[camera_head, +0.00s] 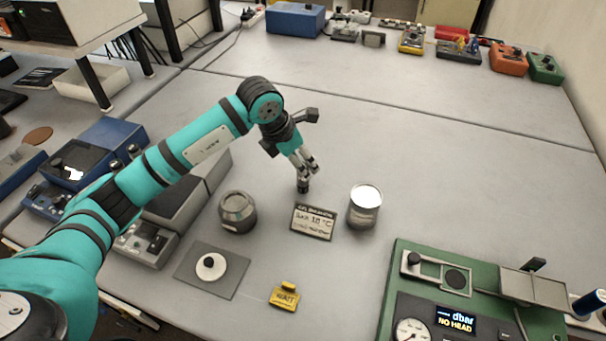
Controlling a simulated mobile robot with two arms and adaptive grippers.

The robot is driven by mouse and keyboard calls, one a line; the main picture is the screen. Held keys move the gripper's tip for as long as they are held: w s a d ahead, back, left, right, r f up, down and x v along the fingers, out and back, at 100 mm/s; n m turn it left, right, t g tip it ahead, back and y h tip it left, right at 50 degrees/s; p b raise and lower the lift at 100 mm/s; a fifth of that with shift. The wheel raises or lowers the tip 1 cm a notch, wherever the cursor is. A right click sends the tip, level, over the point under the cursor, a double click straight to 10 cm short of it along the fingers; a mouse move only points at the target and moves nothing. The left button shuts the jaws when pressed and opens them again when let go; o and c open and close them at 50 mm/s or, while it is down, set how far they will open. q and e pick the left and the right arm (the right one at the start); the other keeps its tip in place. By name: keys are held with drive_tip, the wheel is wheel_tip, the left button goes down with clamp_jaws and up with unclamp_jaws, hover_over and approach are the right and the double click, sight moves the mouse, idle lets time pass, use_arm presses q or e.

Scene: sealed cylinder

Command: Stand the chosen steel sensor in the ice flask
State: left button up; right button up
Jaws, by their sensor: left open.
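My left gripper (303,167) reaches in from the left and points down over the middle of the table. It is open. A small dark cylindrical piece (303,186) shows right at its fingertips; I cannot tell whether it touches them or what it is. A round dark-grey vessel (238,212) stands to the left of the gripper, and a shiny steel can (364,207) stands to the right. I cannot tell for sure which one is the ice flask. No steel sensor can be clearly made out. My right gripper is not in view.
A small sign (313,222) stands between vessel and can. A white disc with a black knob (211,266) lies on a grey mat (233,287). A yellow tag (285,296) is in front. A green instrument panel (393,290) fills the front right.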

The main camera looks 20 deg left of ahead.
use_arm(q)
drive_tip(key=shift+p+x, duration=0.4)
drive_tip(key=shift+x, duration=1.4)
drive_tip(key=shift+s+a, duration=0.1)
drive_tip(key=shift+a, duration=0.1)
clamp_jaws()
